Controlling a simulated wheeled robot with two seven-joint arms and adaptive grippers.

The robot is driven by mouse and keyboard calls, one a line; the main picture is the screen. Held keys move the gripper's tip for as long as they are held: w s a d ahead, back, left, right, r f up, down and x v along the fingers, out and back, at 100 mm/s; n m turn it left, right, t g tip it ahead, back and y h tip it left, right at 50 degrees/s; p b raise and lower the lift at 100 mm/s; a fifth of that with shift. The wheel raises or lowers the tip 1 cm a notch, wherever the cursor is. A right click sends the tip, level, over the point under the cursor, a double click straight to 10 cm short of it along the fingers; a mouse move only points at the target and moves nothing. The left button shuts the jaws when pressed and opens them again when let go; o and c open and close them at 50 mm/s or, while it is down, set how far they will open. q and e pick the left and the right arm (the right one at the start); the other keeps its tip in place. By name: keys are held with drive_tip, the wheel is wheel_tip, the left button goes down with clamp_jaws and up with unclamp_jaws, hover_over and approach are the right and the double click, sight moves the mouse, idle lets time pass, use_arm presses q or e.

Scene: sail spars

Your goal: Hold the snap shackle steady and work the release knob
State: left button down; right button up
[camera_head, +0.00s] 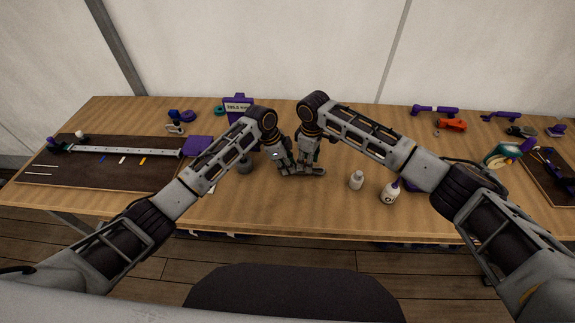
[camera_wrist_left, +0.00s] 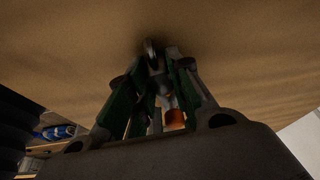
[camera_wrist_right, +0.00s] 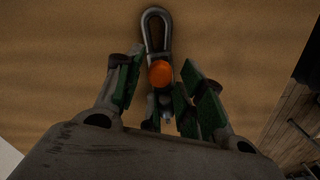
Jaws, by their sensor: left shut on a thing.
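The snap shackle (camera_wrist_right: 156,25) shows in the right wrist view as a grey metal loop pointing up, with a round orange release knob (camera_wrist_right: 160,73) below it. My left gripper (camera_wrist_left: 156,68) is shut on the shackle, and the orange knob (camera_wrist_left: 174,119) shows between its green-padded fingers. My right gripper (camera_wrist_right: 160,78) is open, its green-padded fingers on either side of the knob with a visible gap to it. In the head view my left gripper (camera_head: 284,165) and right gripper (camera_head: 307,160) are close together low over the table and hide the shackle.
A purple display stand (camera_head: 238,104) is behind. A dark board (camera_head: 100,175) with a spar lies left on the wooden table (camera_head: 290,215).

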use_arm(q)
drive_tip(key=shift+s+a+f, duration=0.1)
drive_tip(key=shift+s+f, duration=0.05)
drive_tip(key=shift+f, duration=0.2)
use_arm(e)
drive_tip(key=shift+c, duration=0.5)
clamp_jaws()
drive_tip(key=shift+r, duration=0.55)
drive_tip(key=shift+o, duration=1.5)
unclamp_jaws()
drive_tip(key=shift+r, duration=0.1)
wheel_tip(320, 180, up, 12)
drive_tip(key=shift+s, duration=0.1)
